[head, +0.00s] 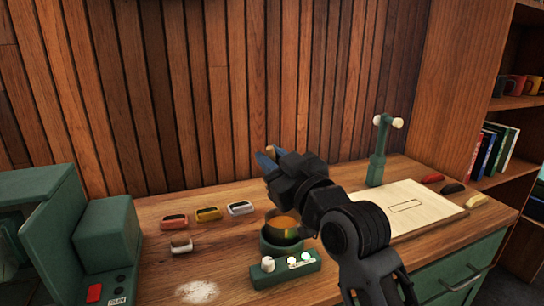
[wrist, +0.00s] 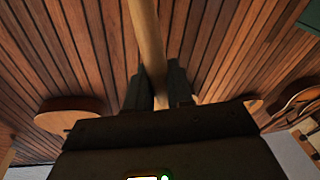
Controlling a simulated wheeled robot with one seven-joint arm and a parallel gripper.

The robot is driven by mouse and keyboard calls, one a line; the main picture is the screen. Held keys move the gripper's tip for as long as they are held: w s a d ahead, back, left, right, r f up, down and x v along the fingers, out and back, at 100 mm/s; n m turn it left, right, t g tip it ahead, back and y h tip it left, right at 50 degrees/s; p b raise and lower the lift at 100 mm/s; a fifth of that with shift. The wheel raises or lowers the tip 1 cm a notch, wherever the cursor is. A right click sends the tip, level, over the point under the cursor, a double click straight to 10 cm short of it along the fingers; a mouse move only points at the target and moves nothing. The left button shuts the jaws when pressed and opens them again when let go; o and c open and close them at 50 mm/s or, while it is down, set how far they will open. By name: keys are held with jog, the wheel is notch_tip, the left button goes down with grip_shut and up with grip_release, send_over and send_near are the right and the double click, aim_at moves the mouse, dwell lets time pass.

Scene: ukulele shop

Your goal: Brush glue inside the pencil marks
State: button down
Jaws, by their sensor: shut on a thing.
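My gripper (head: 270,158) is raised above the bench in the head view, shut on a pale wooden handle, likely the brush. Only a short piece of the handle (head: 271,151) shows there. In the wrist view the handle (wrist: 147,35) runs between the two dark fingers (wrist: 158,80); no bristles can be made out. The glue pot (head: 284,228), with amber glue inside, sits in a green holder just below my gripper; my arm partly covers its right side. A pale board (head: 425,196) lies to the right, with the pencil marks (head: 405,206) forming a thin rectangle.
A green control box (head: 285,268) with knobs stands before the pot. A green post (head: 378,155) rises behind the board. Small coloured blocks lie left of the pot (head: 207,214) and right of the board (head: 453,188). A green machine (head: 105,235) fills the left end.

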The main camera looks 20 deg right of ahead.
jog(key=shift+f+b, duration=1.95)
jog(key=shift+f, duration=0.75)
jog(key=shift+r+p, duration=3.05)
jog(key=shift+r, duration=0.85)
jog(key=shift+r+p, duration=1.6)
jog(key=shift+r, duration=0.45)
jog(key=shift+f, duration=0.1)
